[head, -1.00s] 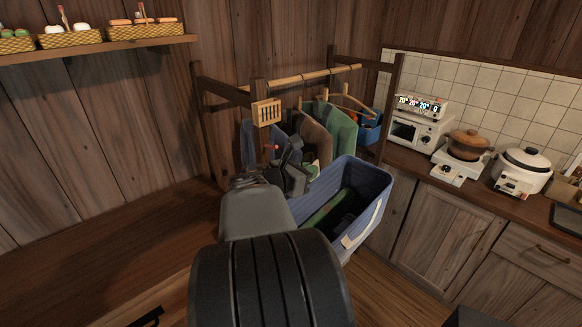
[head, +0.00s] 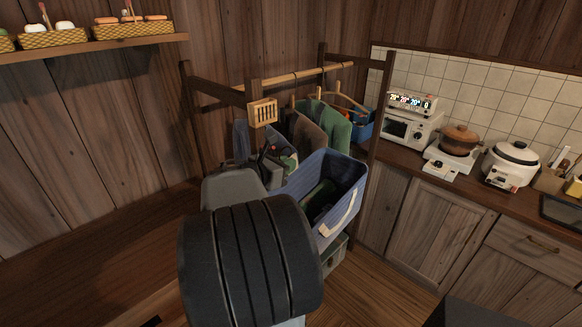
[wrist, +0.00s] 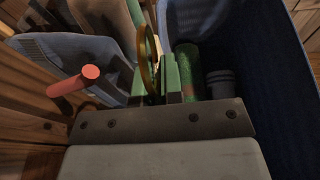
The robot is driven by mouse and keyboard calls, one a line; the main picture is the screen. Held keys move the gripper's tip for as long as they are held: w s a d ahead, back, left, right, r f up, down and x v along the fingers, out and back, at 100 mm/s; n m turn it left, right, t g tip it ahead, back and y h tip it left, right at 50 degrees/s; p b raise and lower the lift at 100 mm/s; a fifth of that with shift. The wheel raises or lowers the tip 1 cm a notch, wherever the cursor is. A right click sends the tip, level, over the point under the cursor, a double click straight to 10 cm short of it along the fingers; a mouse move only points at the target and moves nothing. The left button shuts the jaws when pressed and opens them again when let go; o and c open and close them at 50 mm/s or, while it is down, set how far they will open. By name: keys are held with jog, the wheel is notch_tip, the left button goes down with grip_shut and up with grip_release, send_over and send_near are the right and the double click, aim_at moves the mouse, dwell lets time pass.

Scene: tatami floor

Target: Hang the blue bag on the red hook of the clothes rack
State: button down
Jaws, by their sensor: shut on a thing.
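The blue bag (head: 300,184) hangs open-topped and tilted from my gripper, in front of the clothes rack (head: 189,110). A dark green item (wrist: 190,65) is inside it. In the wrist view the bag (wrist: 262,70) fills the right side. My gripper (wrist: 165,82) is shut on what looks like the bag's tan handle loop. In the head view, my arm hides most of the gripper. The red hook (wrist: 75,82) is a round peg on the rack's wood, left of my fingers and apart from the loop. In the head view it is a small red spot (head: 272,148).
Clothes (head: 308,140) hang on the rack behind the bag. A smaller blue container (head: 360,127) is beyond them. The counter at right holds a microwave oven (head: 408,130), a brown pot (head: 459,137) and a rice cooker (head: 511,163). A pale crate (head: 333,255) sits low under the bag.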

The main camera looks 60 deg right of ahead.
jog(key=w+d+f, duration=0.1)
jog(key=w+d, duration=0.1)
jog(key=w, duration=0.4)
dwell(0.6)
jog(key=shift+w+f, duration=0.15)
jog(key=shift+w, duration=0.05)
dwell(0.6)
jog(key=c, duration=1.2)
grip_release()
jog(key=shift+s, duration=0.15)
jog(key=shift+a, duration=0.2)
